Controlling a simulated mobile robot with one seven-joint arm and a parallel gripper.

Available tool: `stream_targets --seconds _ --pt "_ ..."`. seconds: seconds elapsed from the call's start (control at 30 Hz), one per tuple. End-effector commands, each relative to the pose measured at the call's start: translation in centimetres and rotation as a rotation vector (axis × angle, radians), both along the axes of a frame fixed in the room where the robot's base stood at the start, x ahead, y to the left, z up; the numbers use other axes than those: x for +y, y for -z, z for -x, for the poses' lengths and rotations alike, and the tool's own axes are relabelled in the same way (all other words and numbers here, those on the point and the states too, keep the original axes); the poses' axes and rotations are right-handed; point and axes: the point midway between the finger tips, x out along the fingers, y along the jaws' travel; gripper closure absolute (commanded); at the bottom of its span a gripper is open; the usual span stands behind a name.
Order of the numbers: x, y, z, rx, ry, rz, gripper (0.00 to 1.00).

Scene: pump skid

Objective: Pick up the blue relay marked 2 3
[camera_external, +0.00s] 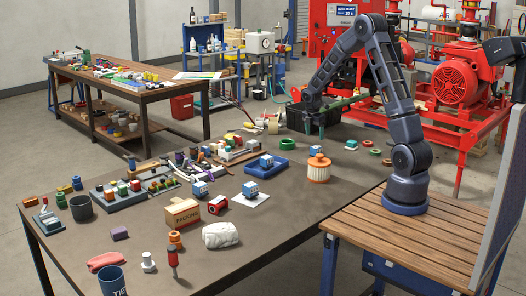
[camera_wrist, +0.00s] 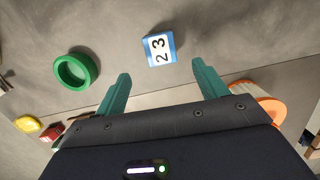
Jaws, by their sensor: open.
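The blue relay (camera_wrist: 159,48) has a white top marked 2 3, its digits turned sideways in the wrist view. It sits on a bare grey surface, above centre in the picture. My gripper (camera_wrist: 162,85) is open, with its two teal fingers spread left and right and nothing between them. The relay is beyond the fingertips, apart from them. In the external view my gripper (camera_external: 312,104) is at the far side of the table, near a dark bin. Several blue-and-white relays show there; I cannot tell which one is marked 2 3.
In the wrist view, a green ring (camera_wrist: 76,70) lies left of the relay. An orange-and-white filter (camera_wrist: 268,108) is right of my right finger. Yellow (camera_wrist: 28,123) and red (camera_wrist: 51,131) items are lower left. The dark bin (camera_external: 322,124) stands at the table's back.

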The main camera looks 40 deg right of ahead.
Motion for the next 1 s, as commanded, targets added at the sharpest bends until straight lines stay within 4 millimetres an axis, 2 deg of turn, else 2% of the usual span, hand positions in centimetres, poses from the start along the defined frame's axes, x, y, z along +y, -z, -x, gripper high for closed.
stream_targets --seconds 0.4,0.67,0.9,1.0 --pt "-0.8 4.9 0.1 0.002 0.001 0.0 0.28" --pt "-1.2 6.5 0.2 0.002 0.001 0.0 0.28" --pt "-1.9 9.7 0.3 0.003 0.001 0.0 0.28" --pt "-2.0 10.3 0.3 0.0 0.001 0.0 0.28"
